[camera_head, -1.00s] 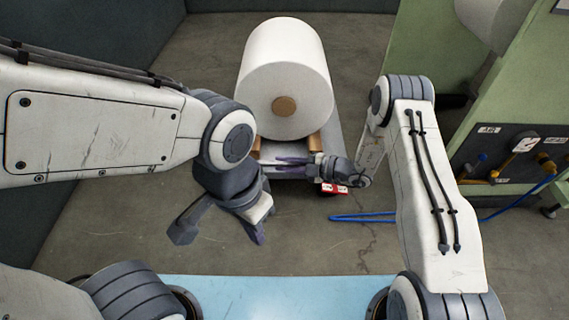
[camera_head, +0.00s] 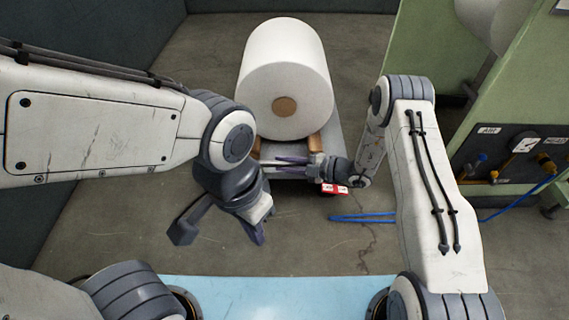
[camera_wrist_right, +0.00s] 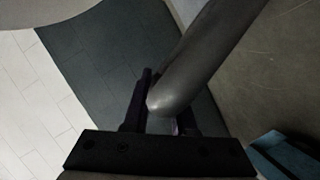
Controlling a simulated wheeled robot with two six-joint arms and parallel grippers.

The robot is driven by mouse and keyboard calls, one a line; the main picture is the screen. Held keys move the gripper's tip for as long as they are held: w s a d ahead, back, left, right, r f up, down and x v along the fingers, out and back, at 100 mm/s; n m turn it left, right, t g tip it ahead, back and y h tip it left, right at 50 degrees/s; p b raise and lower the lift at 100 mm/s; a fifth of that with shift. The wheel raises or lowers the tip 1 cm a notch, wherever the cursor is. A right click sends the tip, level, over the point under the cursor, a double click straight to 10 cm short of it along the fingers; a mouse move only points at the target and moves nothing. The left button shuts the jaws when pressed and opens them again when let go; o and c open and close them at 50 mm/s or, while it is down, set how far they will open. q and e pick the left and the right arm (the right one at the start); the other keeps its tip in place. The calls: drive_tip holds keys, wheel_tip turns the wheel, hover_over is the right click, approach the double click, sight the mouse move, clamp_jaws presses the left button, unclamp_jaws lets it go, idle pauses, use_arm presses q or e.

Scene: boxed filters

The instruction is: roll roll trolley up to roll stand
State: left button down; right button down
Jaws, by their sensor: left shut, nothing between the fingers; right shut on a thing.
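The roll trolley (camera_head: 335,146) is a low grey platform with wooden chocks, in the middle of the head view. A big white roll (camera_head: 288,62) with a brown core lies on it. My right gripper (camera_head: 292,161) is at the trolley's near end, shut on a grey rounded bar that looks like the trolley handle (camera_wrist_right: 205,55); the bar sits between the fingers in the right wrist view. My left gripper (camera_head: 257,236) is shut and empty, nearer to me and apart from the trolley. The green roll stand (camera_head: 425,65) is at the right, with floor between it and the trolley.
A panel (camera_head: 500,155) with a gauge and valves is on the stand's near side. A blue hose (camera_head: 360,217) lies on the floor right of the trolley's near end. Dark walls (camera_head: 100,35) stand at left and back. Bare floor lies left of the trolley.

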drive_tip(key=shift+d, duration=0.1)
idle(0.5)
drive_tip(key=d, duration=2.6)
drive_tip(key=shift+d+p, duration=0.15)
drive_tip(key=shift+p, duration=0.15)
drive_tip(key=c, duration=0.7)
unclamp_jaws()
drive_tip(key=shift+d, duration=0.1)
drive_tip(key=shift+c, duration=0.2)
